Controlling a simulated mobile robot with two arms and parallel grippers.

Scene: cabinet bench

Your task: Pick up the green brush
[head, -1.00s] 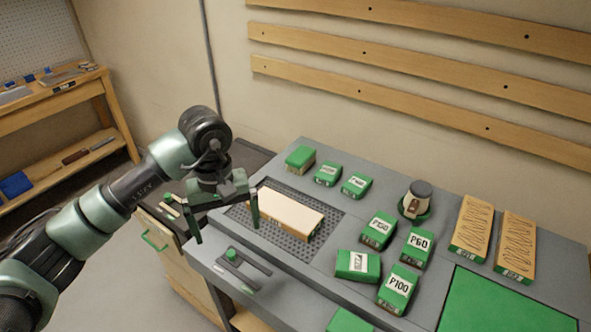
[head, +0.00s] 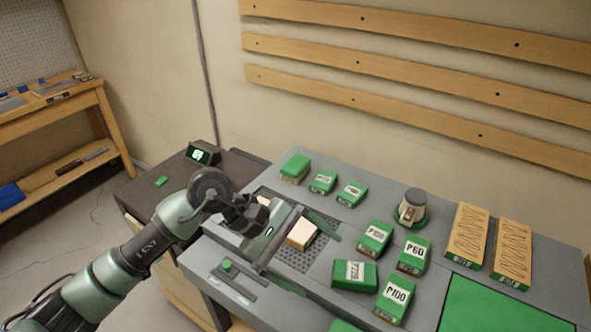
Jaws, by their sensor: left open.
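The green brush (head: 295,168) stands at the back left of the grey bench, with a green top and tan bristles facing down. My left gripper (head: 321,264) is open and empty, its two fingers spread apart. It hangs over the perforated dark mat, in front of the brush and clear of it. The gripper and wrist hide part of the pale wooden block (head: 302,236) on the mat. My right gripper is not in view.
Several green labelled boxes stand around the bench, including two small ones (head: 322,182) right of the brush and P60 (head: 414,256). A grey-and-green sander (head: 411,208) and two wooden boards (head: 470,236) are further right. A dark cabinet top (head: 150,190) lies left.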

